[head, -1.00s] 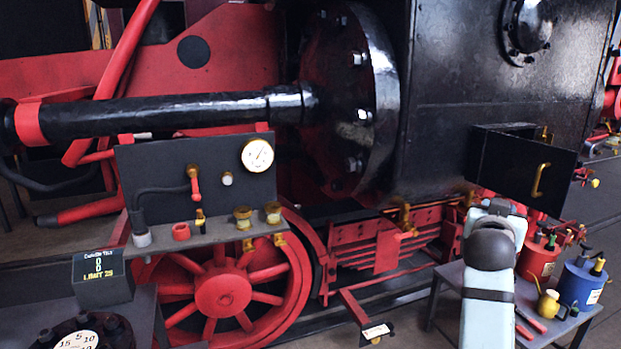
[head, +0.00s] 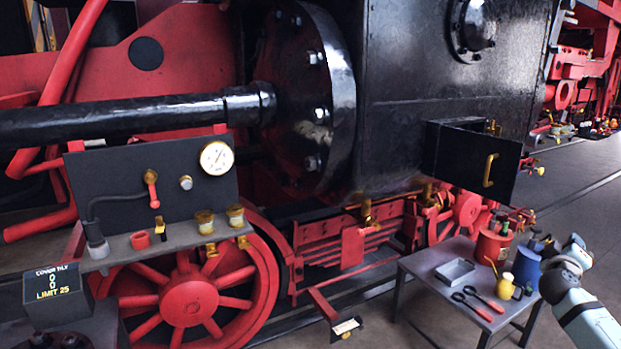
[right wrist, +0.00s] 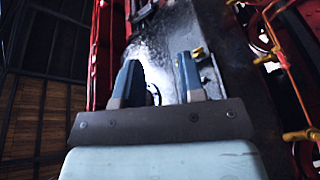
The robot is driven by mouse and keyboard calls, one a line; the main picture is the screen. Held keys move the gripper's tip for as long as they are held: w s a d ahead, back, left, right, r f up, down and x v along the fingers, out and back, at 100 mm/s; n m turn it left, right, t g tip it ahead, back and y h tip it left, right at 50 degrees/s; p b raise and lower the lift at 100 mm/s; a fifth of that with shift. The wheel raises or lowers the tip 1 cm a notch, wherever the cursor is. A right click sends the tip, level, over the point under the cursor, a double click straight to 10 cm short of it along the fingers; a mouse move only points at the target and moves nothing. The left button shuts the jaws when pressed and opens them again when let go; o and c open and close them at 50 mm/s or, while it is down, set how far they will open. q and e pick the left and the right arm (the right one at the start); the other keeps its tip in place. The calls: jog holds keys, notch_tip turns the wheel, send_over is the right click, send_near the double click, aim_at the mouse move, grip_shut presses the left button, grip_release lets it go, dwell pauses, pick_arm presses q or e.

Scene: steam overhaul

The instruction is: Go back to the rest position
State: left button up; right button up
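My right arm (head: 590,318) comes in at the lower right of the head view, bent beside the small grey table. Its fingers cannot be made out clearly there. In the right wrist view my right gripper (right wrist: 159,82) is open, with its two dark blue fingers apart and nothing between them. It is up off any surface, with blurred black and red engine parts beyond it. My left gripper is not in view.
The grey table (head: 415,264) holds a metal tray (head: 455,272), red-handled tools, a yellow oil can (head: 526,266), a red tin (head: 492,246) and a blue tin (head: 525,268). A black box with a brass handle (head: 489,170) juts from the engine. A gauge panel (head: 120,183) stands left.

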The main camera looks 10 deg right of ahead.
jog(key=s+d+r+n+h, duration=0.1)
jog(key=s+d+r+n, duration=0.15)
jog(key=d, duration=0.55)
jog(key=w+a+f+n+t+y, duration=0.35)
jog(key=w+a+y, duration=0.3)
jog(key=y, duration=0.35)
jog(key=s+a+f+g+y, duration=0.15)
jog(key=s+a+f, duration=0.25)
jog(key=a+f, duration=0.4)
jog(key=s+a+f+y, duration=0.2)
jog(key=s+a+f, duration=0.1)
jog(key=a+f, duration=0.5)
jog(key=s+a+f+y, duration=0.2)
jog(key=s+a+f, duration=0.2)
jog(key=a+f, duration=0.4)
jog(key=s+a+f+m+g+y, duration=0.1)
jog(key=s+a+f, duration=0.2)
jog(key=s+a, duration=0.5)
jog(key=s+a+f+m+g+y, duration=0.1)
jog(key=s+a+f+m, duration=0.1)
jog(key=s+a, duration=0.6)
jog(key=s+a+f+m+g+y, duration=0.1)
jog(key=s+a+f, duration=0.3)
jog(key=s+a, duration=0.4)
jog(key=a, duration=0.3)
jog(key=shift+s+a+f+y, duration=0.15)
jog(key=shift+f+y, duration=0.2)
